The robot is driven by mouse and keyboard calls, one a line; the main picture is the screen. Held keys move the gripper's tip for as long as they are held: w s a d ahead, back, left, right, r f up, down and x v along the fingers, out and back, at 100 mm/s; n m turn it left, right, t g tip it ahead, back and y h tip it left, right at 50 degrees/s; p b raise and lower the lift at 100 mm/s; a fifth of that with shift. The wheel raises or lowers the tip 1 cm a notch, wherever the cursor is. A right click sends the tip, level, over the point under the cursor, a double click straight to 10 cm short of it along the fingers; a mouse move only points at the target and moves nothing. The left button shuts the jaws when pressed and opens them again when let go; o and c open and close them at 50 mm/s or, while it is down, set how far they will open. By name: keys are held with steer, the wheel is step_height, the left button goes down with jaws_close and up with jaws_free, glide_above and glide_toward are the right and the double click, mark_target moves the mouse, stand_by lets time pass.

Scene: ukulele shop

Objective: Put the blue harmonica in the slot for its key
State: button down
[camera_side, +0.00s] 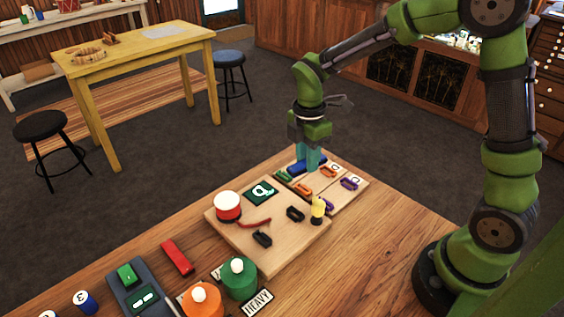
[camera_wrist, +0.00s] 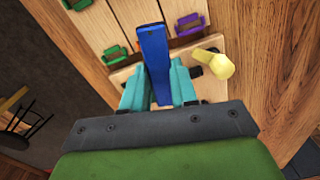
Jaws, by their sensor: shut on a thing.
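My gripper (camera_side: 309,160) has teal fingers and is shut on the blue harmonica (camera_side: 295,168), over the far edge of a pale wooden slot board (camera_side: 325,190). In the wrist view the harmonica (camera_wrist: 153,55) stretches away from between the fingers (camera_wrist: 158,90). The board bears pairs of brackets: green (camera_side: 283,175), orange (camera_side: 328,171) and purple (camera_side: 349,183), with small white letter labels partly hidden by the gripper. I cannot tell whether the harmonica touches the board. A dark green card (camera_side: 261,191) with a white letter stands nearby on the nearer wooden board.
Green (camera_side: 239,280) and orange (camera_side: 203,302) round pieces stand in front. The table's right side is clear.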

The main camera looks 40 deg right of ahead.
steer(key=d+f, duration=0.1)
steer(key=d, duration=0.4)
steer(key=n, duration=0.2)
glide_above(316, 181)
steer(key=shift+s+f, duration=0.1)
steer(key=shift+f, duration=2.9)
steer(key=shift+f, duration=0.75)
steer(key=c, duration=0.8)
jaws_free()
